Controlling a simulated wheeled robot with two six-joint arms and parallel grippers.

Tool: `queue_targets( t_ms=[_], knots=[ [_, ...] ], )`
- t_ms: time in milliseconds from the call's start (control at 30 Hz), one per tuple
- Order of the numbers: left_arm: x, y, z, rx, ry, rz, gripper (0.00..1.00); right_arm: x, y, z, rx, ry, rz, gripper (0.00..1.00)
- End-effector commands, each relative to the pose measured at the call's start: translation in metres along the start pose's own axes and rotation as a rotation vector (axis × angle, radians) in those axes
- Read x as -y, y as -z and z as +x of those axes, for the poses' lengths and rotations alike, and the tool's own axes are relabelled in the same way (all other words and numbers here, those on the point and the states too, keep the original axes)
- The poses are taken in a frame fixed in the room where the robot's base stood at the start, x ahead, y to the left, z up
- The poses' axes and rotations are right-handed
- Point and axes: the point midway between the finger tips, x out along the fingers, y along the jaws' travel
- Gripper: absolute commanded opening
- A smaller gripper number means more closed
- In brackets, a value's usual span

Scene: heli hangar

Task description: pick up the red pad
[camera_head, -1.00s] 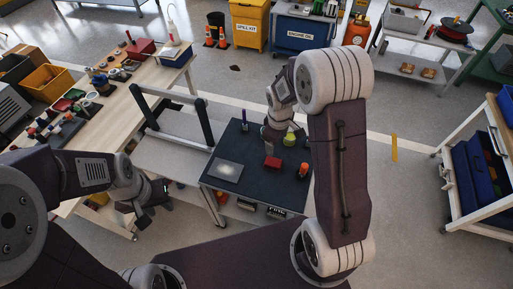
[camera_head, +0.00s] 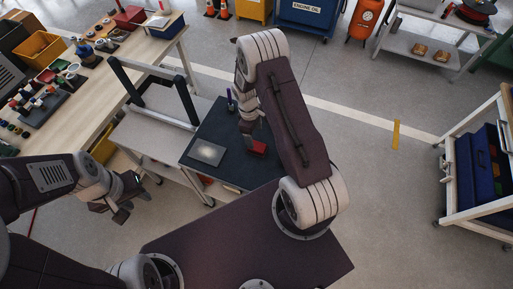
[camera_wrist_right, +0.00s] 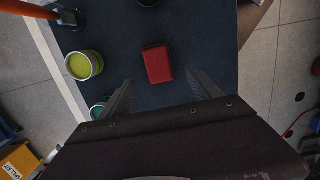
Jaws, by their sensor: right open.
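The red pad (camera_wrist_right: 158,65) is a small red block lying flat on the dark top of a small cart. In the head view the red pad (camera_head: 257,149) shows just below my right gripper (camera_head: 250,138). In the right wrist view my right gripper (camera_wrist_right: 160,92) is open, its two fingers apart, with the pad ahead of and between the fingertips. Nothing is between the fingers. My left gripper (camera_head: 124,202) hangs at the left, away from the cart; its finger opening is too small to judge.
The dark cart top (camera_head: 222,176) also holds a grey plate (camera_head: 208,152) and a purple upright item (camera_head: 230,100). A yellow-green can (camera_wrist_right: 84,65) and a teal round item (camera_wrist_right: 99,107) stand left of the pad in the wrist view. A long workbench (camera_head: 90,100) stands at the left.

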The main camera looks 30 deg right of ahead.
Motion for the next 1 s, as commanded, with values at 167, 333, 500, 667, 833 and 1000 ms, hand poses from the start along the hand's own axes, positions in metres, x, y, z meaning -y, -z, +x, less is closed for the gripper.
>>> queue_targets(
  t_ms=[167, 333, 500, 667, 833, 1000],
  knots=[
    [0.0, 0.001, -0.008, 0.0, 0.0, 0.0, 0.36, 0.0, -0.001, 0.026, 0.002, 0.002, 0.0, 0.73],
    [0.0, 0.001, -0.009, 0.0, 0.0, 0.0, 0.36, 0.0, 0.0, 0.033, 0.0, 0.0, 0.0, 0.73],
    [0.0, 0.002, -0.02, 0.0, 0.0, 0.0, 0.36, -0.002, 0.002, 0.057, 0.002, 0.003, 0.001, 0.73],
    [-0.001, 0.002, -0.022, 0.0, 0.0, 0.0, 0.36, -0.003, 0.003, 0.08, 0.001, 0.001, 0.0, 0.73],
    [-0.001, 0.002, -0.022, 0.0, 0.0, 0.0, 0.36, -0.004, 0.003, 0.084, -0.001, 0.0, 0.0, 0.73],
    [-0.001, 0.002, -0.022, 0.0, 0.0, 0.0, 0.36, -0.004, 0.003, 0.084, 0.0, 0.0, 0.0, 0.48]
  ],
)
